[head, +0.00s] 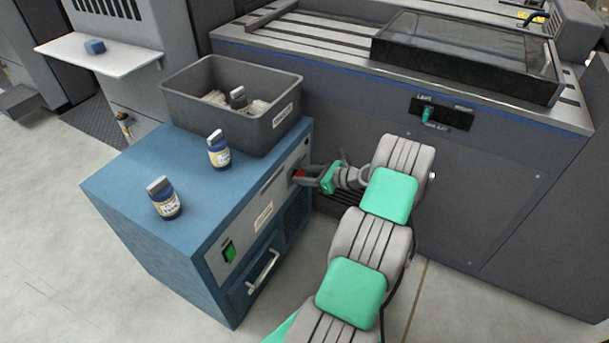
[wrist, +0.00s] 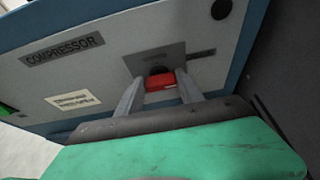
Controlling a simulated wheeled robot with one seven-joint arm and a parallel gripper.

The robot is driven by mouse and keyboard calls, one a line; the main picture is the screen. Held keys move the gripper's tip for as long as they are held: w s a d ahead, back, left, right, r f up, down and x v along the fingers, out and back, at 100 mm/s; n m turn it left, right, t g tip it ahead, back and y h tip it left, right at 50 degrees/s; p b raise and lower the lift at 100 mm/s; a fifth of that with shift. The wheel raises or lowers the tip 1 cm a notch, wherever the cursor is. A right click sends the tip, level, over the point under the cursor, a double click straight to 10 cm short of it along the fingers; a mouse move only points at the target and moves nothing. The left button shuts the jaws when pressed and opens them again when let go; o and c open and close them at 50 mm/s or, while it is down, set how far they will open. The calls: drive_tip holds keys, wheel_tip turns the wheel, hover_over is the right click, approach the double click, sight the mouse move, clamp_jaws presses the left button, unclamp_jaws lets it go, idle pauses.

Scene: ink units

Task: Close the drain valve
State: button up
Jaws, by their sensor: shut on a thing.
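The drain valve has a small red handle, which shows between my fingers in the wrist view (wrist: 160,81) on a grey plate (wrist: 136,65) on the front of the blue compressor cabinet. In the head view the red handle (head: 299,174) is at the cabinet's upper right front. My gripper (head: 305,178) reaches it from the right. In the wrist view my gripper (wrist: 160,92) is shut on the red handle, one finger on each side. The handle's far end and the valve body behind it are mostly hidden. The compressor (head: 160,200) carries a "COMPRESSOR" label (wrist: 62,49).
Two blue-labelled bottles (head: 164,199) (head: 218,150) and a grey bin (head: 225,125) stand on the cabinet top. A green switch (head: 228,251) and a drawer-like handle (head: 263,271) are on its front. A large grey machine (head: 480,180) stands close on the right.

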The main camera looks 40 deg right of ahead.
drive_tip(key=c, duration=0.3)
drive_tip(key=shift+a+n+h+p, duration=0.2)
drive_tip(key=shift+n+h+p, duration=0.5)
drive_tip(key=shift+n, duration=0.2)
drive_tip(key=shift+s+a+f+n+t+h, duration=0.15)
drive_tip(key=shift+n+t+h, duration=0.35)
drive_tip(key=shift+n, duration=0.4)
drive_tip(key=n+t+h+b, duration=0.1)
drive_tip(key=n+b, duration=0.2)
drive_tip(key=f+n+t+h+b, duration=0.1)
drive_tip(key=n+b, duration=0.2)
drive_tip(key=n+t+h+b, duration=0.1)
drive_tip(key=n+t+b, duration=0.1)
drive_tip(key=n+b, duration=0.1)
drive_tip(key=shift+s+a+f+n+b, duration=0.1)
drive_tip(key=shift+a+f+n+b, duration=0.1)
drive_tip(key=shift+a+n+b, duration=0.3)
drive_tip(key=shift+d, duration=0.15)
